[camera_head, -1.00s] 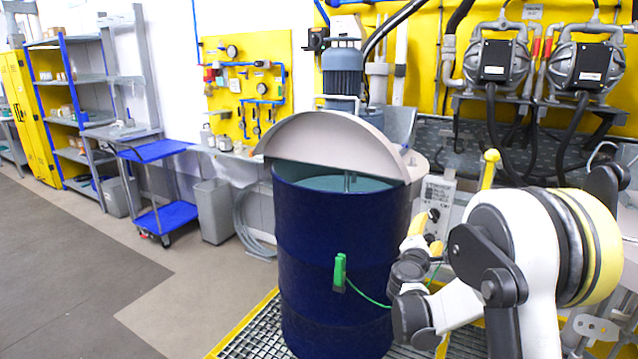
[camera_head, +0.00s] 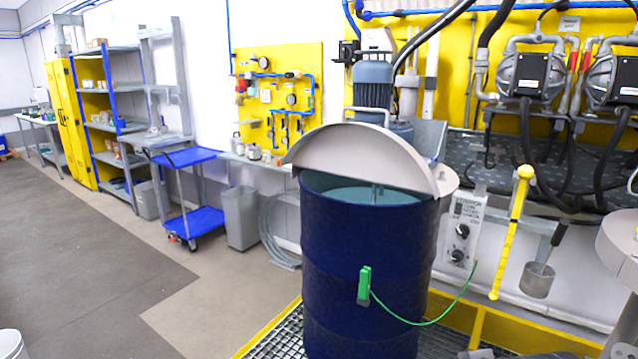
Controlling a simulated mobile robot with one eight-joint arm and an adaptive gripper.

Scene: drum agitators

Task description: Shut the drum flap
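The blue drum (camera_head: 365,265) stands on a grating in the middle of the head view. Its flap (camera_head: 357,155) is a grey half-disc plate, standing raised at a steep tilt across the drum top. The fixed half of the lid (camera_head: 445,180) shows behind the flap at the right, below the agitator motor (camera_head: 374,85). My gripper is not in view.
A green clamp (camera_head: 364,285) grips the drum's front, its green cable running right. A control box (camera_head: 464,230), a yellow rod (camera_head: 511,230) and a hanging metal cup (camera_head: 537,279) are right of the drum. Floor (camera_head: 200,310) at the left is clear.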

